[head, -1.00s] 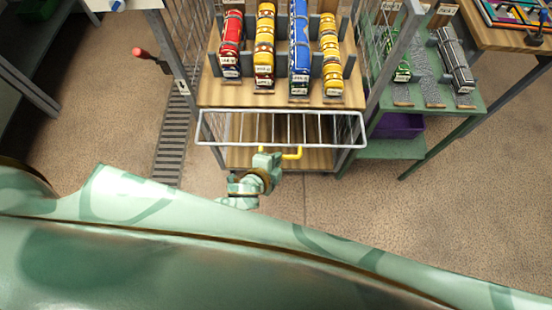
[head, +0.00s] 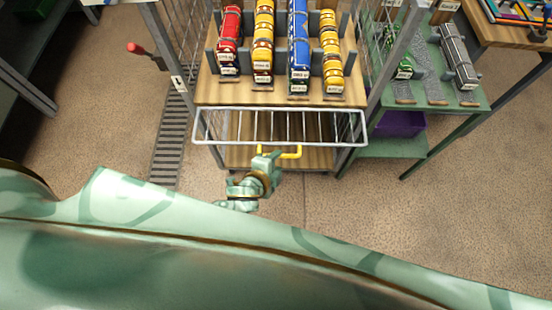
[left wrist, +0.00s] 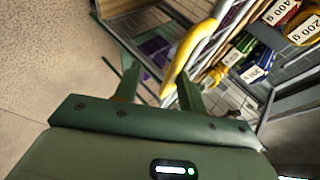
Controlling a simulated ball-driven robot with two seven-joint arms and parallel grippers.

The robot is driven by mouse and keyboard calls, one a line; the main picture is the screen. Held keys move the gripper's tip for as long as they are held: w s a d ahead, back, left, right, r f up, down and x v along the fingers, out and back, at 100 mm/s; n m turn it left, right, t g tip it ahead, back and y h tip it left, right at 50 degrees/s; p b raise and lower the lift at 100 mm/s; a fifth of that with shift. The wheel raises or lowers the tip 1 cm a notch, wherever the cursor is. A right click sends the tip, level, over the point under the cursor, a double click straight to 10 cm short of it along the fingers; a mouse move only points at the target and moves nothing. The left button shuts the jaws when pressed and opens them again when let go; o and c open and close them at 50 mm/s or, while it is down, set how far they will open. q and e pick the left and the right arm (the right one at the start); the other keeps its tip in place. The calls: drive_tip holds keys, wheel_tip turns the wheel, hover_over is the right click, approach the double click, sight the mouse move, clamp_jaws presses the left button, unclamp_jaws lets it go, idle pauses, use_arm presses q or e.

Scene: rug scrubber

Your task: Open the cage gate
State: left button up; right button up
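The cage gate (head: 212,124) is a pale wire panel across the front of the cage, below the wooden shelf edge in the head view. Its yellow handle (head: 292,154) sticks out at the front. The handle also shows in the left wrist view (left wrist: 187,55). My left gripper (head: 268,160) is at the left end of the handle. In the left wrist view my left gripper (left wrist: 158,90) has its two fingers apart, with the handle's near end reaching between them, closer to the right finger. Contact cannot be told. My right gripper is not in view.
A floor grate (head: 169,140) lies at the left. The floor at the lower right is clear.

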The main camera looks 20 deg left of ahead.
use_arm(q)
drive_tip(key=shift+s+a+f, duration=0.1)
drive_tip(key=shift+s+a, duration=0.05)
drive_tip(key=p+v, duration=0.5)
drive_tip(key=v, duration=1.1)
drive_tip(key=shift+r, duration=0.2)
